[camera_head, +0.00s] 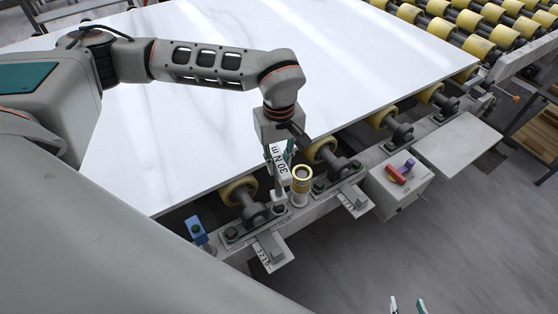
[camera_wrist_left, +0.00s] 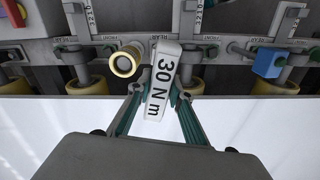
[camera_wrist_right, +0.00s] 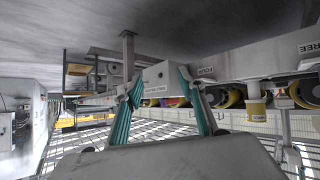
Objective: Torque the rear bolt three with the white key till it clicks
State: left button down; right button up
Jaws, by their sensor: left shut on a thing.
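My left gripper (camera_head: 283,150) is shut on the white key (camera_head: 279,160), a block marked "30 N m". The left wrist view shows the key (camera_wrist_left: 163,80) between both fingers. It is held upright over the rail; its lower end is hard to make out, so I cannot tell whether it sits on a bolt. Bearing blocks with dark green bolts flank it, one at its left (camera_head: 250,215) and one at its right (camera_head: 340,172). Labels "FRONT" and "REAR" lie by the bolts. My right gripper (camera_head: 407,305) is open and empty at the bottom edge.
A brass-ringed cylinder (camera_head: 301,180) stands close beside the key. A blue block (camera_head: 197,228) is at the rail's left. A grey box (camera_head: 400,192) carries red and purple handles. The white slab (camera_head: 200,120) lies behind on yellow rollers (camera_head: 380,118). Floor in front is open.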

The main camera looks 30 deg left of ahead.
pick_arm(q)
jog(key=shift+f+b, duration=0.4)
jog(key=shift+f, duration=0.65)
jog(key=shift+f+b, duration=0.7)
jog(key=shift+f, duration=0.25)
pick_arm(e)
jog(key=shift+w+a+f, duration=0.2)
jog(key=shift+a+f, duration=0.2)
jog(key=shift+f, duration=0.4)
jog(key=shift+w+r, duration=0.1)
jog(key=shift+r, duration=0.25)
pick_arm(q)
jog(key=shift+f+b, duration=0.3)
jog(key=shift+f, duration=0.5)
pick_arm(e)
jog(key=shift+f, duration=0.65)
